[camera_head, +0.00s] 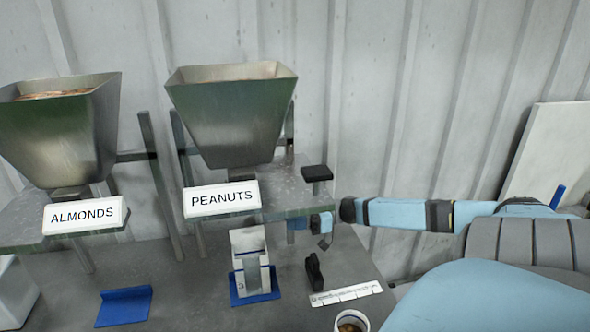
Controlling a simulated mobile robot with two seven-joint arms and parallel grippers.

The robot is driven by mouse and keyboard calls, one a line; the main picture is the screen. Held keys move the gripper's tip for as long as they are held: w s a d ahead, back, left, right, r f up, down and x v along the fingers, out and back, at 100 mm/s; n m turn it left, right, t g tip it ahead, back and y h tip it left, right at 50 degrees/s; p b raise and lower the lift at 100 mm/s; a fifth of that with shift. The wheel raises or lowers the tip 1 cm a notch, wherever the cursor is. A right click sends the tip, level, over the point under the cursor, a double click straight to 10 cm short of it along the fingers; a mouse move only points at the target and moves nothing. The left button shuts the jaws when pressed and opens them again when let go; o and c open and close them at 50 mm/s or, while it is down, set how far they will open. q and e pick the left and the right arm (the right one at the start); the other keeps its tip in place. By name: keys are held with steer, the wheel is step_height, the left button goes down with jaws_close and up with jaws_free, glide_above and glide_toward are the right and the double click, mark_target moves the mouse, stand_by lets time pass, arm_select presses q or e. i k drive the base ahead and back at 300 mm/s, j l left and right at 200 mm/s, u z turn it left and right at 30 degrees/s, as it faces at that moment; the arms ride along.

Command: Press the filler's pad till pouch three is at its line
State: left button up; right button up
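The peanuts filler (232,120) is a metal hopper with brown contents and a PEANUTS label (222,199). A pale pouch (250,262), marked with what looks like a 3, stands upright below it on a blue stand (257,299). Its fill level and line are too small to tell. A black pad (316,173) sits right of the hopper, above the shelf. My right gripper (323,229) is below the pad at the shelf's right edge, apart from the pad; its fingers are too small to tell open from shut. My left gripper is out of view.
The almonds filler (62,135) stands at left, with an empty blue stand (124,306) below. A black object (314,272), a white marked strip (346,294) and a cup with brown contents (352,321) are at the table's right. A white box (15,292) is at far left.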

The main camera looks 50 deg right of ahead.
mark_target(313, 175)
steer(key=k, duration=1.5)
